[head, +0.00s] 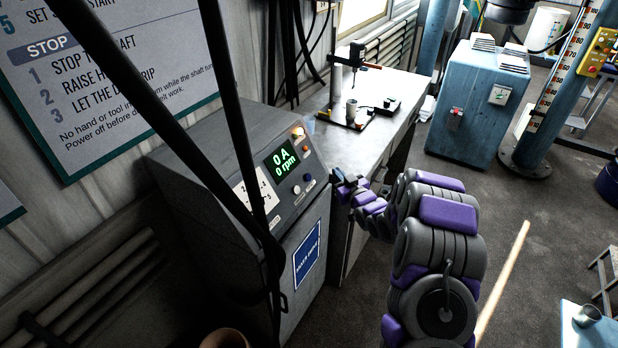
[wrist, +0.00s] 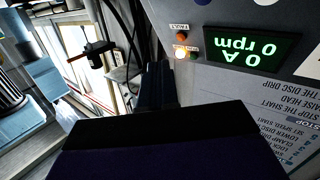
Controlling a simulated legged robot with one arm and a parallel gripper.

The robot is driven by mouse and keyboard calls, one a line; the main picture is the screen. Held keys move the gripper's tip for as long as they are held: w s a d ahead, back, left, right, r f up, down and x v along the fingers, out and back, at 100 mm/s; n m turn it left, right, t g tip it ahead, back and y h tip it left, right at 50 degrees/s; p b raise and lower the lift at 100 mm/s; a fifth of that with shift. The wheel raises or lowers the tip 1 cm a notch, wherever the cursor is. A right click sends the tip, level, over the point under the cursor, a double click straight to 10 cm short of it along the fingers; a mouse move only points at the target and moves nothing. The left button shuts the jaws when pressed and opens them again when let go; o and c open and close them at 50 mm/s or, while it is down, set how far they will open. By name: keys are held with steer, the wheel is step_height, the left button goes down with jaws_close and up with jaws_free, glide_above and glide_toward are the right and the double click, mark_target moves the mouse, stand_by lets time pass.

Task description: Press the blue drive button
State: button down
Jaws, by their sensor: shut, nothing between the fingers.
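The grey drive cabinet (head: 190,165) stands at the left in the head view. Its sloped panel carries a green display (head: 282,159) reading 0 A and 0 rpm, with small lamps and buttons beside it. A small bluish round button (head: 308,178) appears low on the panel; its colour is hard to tell at this size. In the wrist view a blue round part (wrist: 202,2) is cut off by the top edge, above the upside-down display (wrist: 242,50). My gripper (head: 338,178) is shut and empty, just right of the panel's lower right edge. Its dark fingers (wrist: 158,85) show in the wrist view.
A bench (head: 385,95) with a small stand stands behind the cabinet. Two dark bars cross in front of the cabinet in the head view. A blue machine base (head: 470,105) and column are at the back right.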

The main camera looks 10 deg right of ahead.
mark_target(308, 177)
steer(key=shift+f+t+y, duration=0.45)
steer(key=shift+t+y, duration=0.05)
steer(key=shift+t, duration=0.1)
steer(key=shift+a, duration=0.1)
steer(key=w+a+f+b, duration=0.1)
steer(key=w+a+f, duration=0.3)
steer(key=a, duration=0.2)
steer(key=shift+w+f+b, duration=0.25)
steer(key=shift+b, duration=0.15)
stand_by(2.1)
steer(key=shift+w+a+f, duration=0.15)
steer(key=shift+w+a, duration=0.05)
steer(key=shift+a, duration=0.05)
